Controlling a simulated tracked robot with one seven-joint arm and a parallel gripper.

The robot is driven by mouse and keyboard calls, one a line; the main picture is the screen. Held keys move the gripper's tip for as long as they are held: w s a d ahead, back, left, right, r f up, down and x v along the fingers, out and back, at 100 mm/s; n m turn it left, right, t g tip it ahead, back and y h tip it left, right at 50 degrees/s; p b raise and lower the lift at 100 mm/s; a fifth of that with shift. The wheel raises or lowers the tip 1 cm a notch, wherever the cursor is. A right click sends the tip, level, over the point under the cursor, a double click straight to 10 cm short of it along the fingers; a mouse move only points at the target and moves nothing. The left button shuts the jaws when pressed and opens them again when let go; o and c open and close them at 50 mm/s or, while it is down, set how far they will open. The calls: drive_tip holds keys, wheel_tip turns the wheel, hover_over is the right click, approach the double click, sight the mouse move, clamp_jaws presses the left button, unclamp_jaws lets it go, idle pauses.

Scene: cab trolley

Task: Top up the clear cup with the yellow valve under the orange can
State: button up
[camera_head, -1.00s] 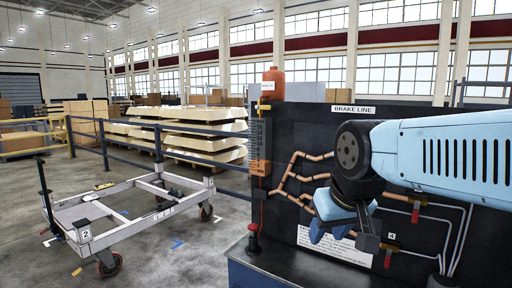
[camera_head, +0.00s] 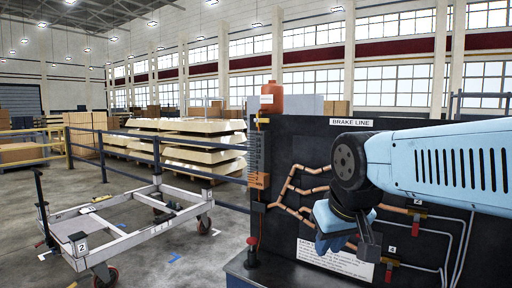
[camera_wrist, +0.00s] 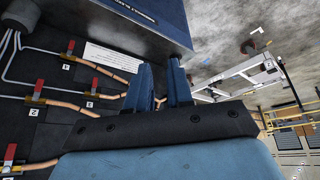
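An orange can (camera_head: 271,98) with a white label stands at the top left corner of the dark brake line board (camera_head: 345,150). A small yellow valve (camera_head: 262,120) sits just under it. Below the valve is a clear cup (camera_head: 257,150) beside tick marks; its liquid level is too small to tell. My gripper (camera_head: 330,240) is in front of the board, right of and below the cup, apart from it. In the wrist view its two blue fingers (camera_wrist: 162,85) have a gap between them with nothing held. The can, valve and cup are not visible there.
Copper pipes (camera_head: 302,190) and red-handled valves (camera_wrist: 40,87) run across the board close to my gripper. A red knob (camera_head: 252,242) stands on the bench at the board's lower left. A grey trolley (camera_head: 128,235) and a railing (camera_head: 115,148) are on the left.

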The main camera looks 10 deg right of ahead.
drive_tip(key=w+d+n+h, duration=0.1)
drive_tip(key=w+d, duration=0.1)
drive_tip(key=w+d+n+g+h, duration=0.1)
drive_tip(key=w+d, duration=0.2)
drive_tip(key=w+d+g+h, duration=0.1)
drive_tip(key=w+d, duration=0.1)
drive_tip(key=shift+w+d+n, duration=0.15)
drive_tip(key=shift+n, duration=0.25)
clamp_jaws()
drive_tip(key=w+d+r+n+g+h, duration=0.15)
drive_tip(key=w+d+n+h, duration=0.35)
drive_tip(key=w, duration=0.6)
drive_tip(key=w+d+r+n+h, duration=0.2)
drive_tip(key=w+d+h, duration=0.35)
drive_tip(key=w, duration=0.65)
drive_tip(key=w+a+r+n+t+h, duration=0.2)
drive_tip(key=w+a+n+t, duration=0.6)
drive_tip(key=w+a, duration=0.3)
drive_tip(key=w+a+r+n+t+h, duration=0.3)
drive_tip(key=w+a+n+t, duration=0.6)
drive_tip(key=w+a, duration=0.2)
drive_tip(key=shift+w, duration=0.45)
drive_tip(key=shift+r, duration=0.1)
